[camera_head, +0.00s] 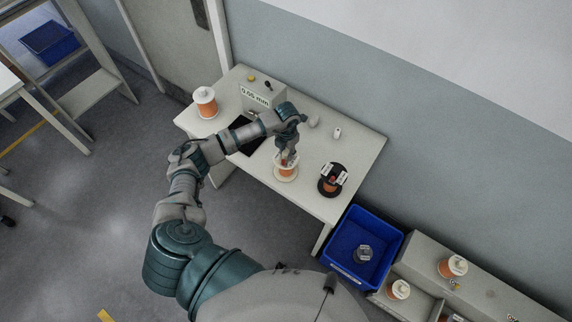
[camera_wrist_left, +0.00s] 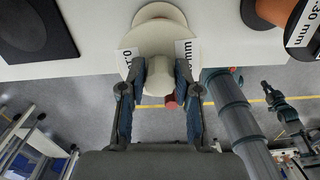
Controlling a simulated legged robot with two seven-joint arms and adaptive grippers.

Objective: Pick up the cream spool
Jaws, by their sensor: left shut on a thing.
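The cream spool (camera_head: 285,175), with orange wire on it, is at the front edge of the grey table, below my left gripper (camera_head: 289,156). In the left wrist view the cream spool (camera_wrist_left: 152,40) shows its pale round flange with white labels. The fingers of my left gripper (camera_wrist_left: 158,80) are shut on its pale hub. My fingers hide part of the spool, and I cannot tell whether it touches the table.
A black spool (camera_head: 333,179) stands close on the right. Another orange-wire spool (camera_head: 205,102) stands at the table's left end. A "0.05 mm" box (camera_head: 262,92) is at the back. A blue bin (camera_head: 348,232) holds a dark spool (camera_head: 363,253), right of the table (camera_head: 362,149).

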